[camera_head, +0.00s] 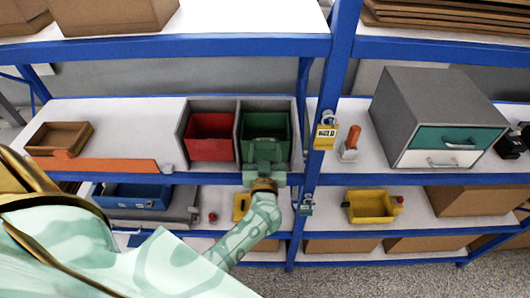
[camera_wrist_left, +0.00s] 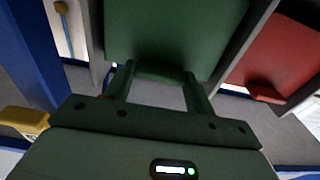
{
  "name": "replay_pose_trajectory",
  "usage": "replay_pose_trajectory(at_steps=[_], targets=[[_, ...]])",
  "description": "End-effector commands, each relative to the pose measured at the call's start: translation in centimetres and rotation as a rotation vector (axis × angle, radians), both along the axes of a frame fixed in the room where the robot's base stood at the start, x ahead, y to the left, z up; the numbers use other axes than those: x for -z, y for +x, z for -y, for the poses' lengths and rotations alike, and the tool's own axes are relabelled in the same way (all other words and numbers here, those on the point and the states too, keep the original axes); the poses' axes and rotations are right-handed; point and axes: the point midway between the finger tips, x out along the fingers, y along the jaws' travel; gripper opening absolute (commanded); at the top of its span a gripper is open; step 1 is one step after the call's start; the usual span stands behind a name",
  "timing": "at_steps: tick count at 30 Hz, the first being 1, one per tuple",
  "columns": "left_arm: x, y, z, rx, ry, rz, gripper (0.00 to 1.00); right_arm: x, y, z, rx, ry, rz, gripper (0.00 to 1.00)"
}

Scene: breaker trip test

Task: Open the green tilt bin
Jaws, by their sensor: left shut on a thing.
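The green tilt bin (camera_head: 265,126) stands in a grey housing (camera_head: 238,118) on the middle shelf in the head view. My left gripper (camera_head: 264,168) is at the bin's lower front. In the left wrist view the bin's green front (camera_wrist_left: 175,35) fills the top middle. There the two fingers of my left gripper (camera_wrist_left: 160,80) reach the bin's lower edge and are shut on its front grip, which is mostly hidden. I cannot tell from these views how far the bin is tilted. My right gripper is in neither view.
A red bin (camera_head: 210,138) sits left of the green one. A blue upright (camera_head: 331,90) with a yellow padlock (camera_head: 325,136) stands to the right. An orange strip (camera_head: 95,165) lies along the shelf front. A yellow bin (camera_head: 370,206) is on the shelf below.

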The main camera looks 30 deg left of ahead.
Motion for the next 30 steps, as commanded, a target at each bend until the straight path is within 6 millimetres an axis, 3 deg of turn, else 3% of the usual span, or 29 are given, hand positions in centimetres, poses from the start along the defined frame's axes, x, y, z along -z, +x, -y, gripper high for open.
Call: replay_pose_trajectory(at_steps=[30], targets=[[3.6, -3.2, 2.0, 0.002, 0.247, 0.397, 0.13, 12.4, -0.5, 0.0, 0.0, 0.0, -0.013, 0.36]])
